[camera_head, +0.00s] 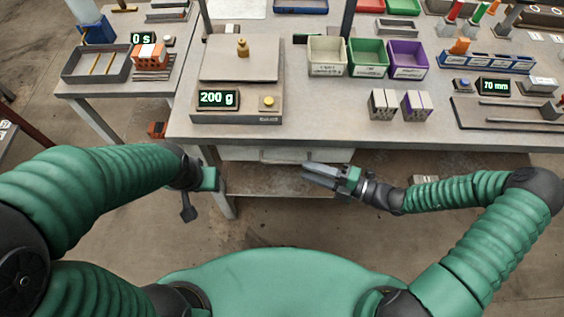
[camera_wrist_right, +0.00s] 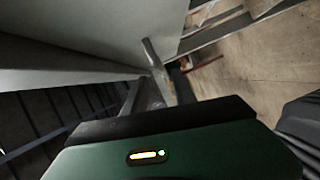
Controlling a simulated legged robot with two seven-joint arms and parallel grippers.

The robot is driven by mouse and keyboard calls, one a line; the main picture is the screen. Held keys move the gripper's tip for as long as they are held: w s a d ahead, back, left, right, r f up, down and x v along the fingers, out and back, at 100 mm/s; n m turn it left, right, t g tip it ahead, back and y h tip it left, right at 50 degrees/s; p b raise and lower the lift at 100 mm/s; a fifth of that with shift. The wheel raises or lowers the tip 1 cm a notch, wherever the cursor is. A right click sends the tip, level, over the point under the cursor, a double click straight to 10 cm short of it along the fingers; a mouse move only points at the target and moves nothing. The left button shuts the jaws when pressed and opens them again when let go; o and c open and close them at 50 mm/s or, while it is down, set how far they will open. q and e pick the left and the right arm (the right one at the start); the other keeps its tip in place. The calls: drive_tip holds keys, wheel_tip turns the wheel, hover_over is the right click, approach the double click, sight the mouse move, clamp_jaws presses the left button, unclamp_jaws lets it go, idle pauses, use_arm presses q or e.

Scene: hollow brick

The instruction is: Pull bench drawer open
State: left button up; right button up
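The bench drawer (camera_head: 262,154) is a pale front under the bench's front edge, with a handle along it that is partly hidden by my right gripper. I cannot tell how far out the drawer stands. My right gripper (camera_head: 308,172) points left, with its grey fingers just below and in front of the drawer's right part. Touching or apart is unclear. In the right wrist view a pale panel (camera_wrist_right: 110,35) fills the upper left and a grey bar (camera_wrist_right: 156,68) stands ahead of the gripper body. My left gripper (camera_head: 187,208) hangs left of the drawer, pointing down, away from it.
The bench (camera_head: 330,125) carries a scale (camera_head: 235,103) reading 200 g, coloured bins (camera_head: 367,57) and a gauge reading 70 mm (camera_head: 494,87). A side table (camera_head: 120,88) stands at left. A shelf (camera_head: 265,182) lies below the drawer. The floor before the bench looks clear.

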sight(284, 162)
drive_tip(key=b+x, duration=0.1)
drive_tip(key=x, duration=0.8)
drive_tip(key=shift+f, duration=0.1)
drive_tip(key=shift+d, duration=0.1)
drive_tip(key=shift+c, duration=0.4)
drive_tip(key=shift+d, duration=0.15)
clamp_jaws()
drive_tip(key=shift+s, duration=0.1)
drive_tip(key=shift+f, duration=0.1)
